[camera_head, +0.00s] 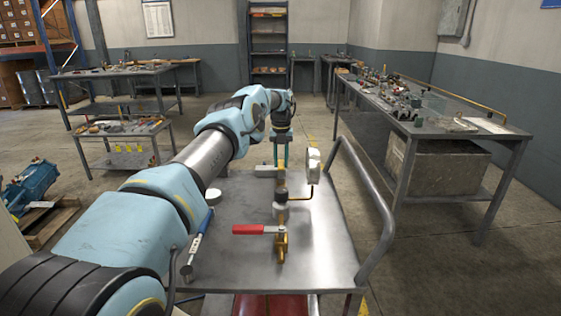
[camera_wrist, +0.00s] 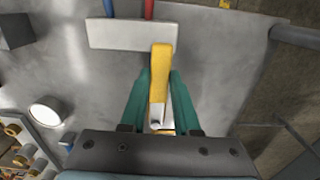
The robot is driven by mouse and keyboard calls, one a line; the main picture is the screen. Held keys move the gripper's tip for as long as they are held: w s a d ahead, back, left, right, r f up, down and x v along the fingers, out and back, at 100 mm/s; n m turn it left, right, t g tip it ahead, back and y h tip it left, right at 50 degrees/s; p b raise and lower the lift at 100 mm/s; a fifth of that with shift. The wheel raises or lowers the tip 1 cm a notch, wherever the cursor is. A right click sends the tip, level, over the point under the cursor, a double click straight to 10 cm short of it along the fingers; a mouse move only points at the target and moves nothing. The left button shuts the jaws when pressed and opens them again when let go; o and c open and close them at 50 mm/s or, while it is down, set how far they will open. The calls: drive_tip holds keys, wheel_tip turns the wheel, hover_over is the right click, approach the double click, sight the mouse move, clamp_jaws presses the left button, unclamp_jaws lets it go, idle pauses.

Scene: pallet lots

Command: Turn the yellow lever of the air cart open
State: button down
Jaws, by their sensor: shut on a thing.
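The air cart (camera_head: 333,240) is a grey metal cart with a tubular handle on its right. The yellow lever (camera_wrist: 161,62) shows in the wrist view as a short bar between the green fingers of my gripper (camera_wrist: 160,84). My gripper is shut on it; its free end reaches toward a pale block (camera_wrist: 118,35). In the head view my gripper (camera_head: 281,154) is at the far side of the cart top, and the lever is hard to make out there. A brass pipe line with a red-handled valve (camera_head: 262,229) stands nearer.
A pale gauge (camera_head: 313,166) stands right of the pipe line, close to my gripper. A white round cap (camera_head: 213,196) is on the cart's left. A cluttered workbench (camera_head: 430,125) stands to the right. Open floor lies beyond the cart.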

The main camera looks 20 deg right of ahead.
sight(282, 163)
drive_tip(key=shift+d, duration=0.1)
drive_tip(key=c, duration=0.6)
unclamp_jaws()
drive_tip(key=shift+c, duration=0.2)
drive_tip(key=shift+r, duration=0.1)
wheel_tip(282, 163, up, 11)
drive_tip(key=p, duration=0.3)
drive_tip(key=shift+f, duration=0.2)
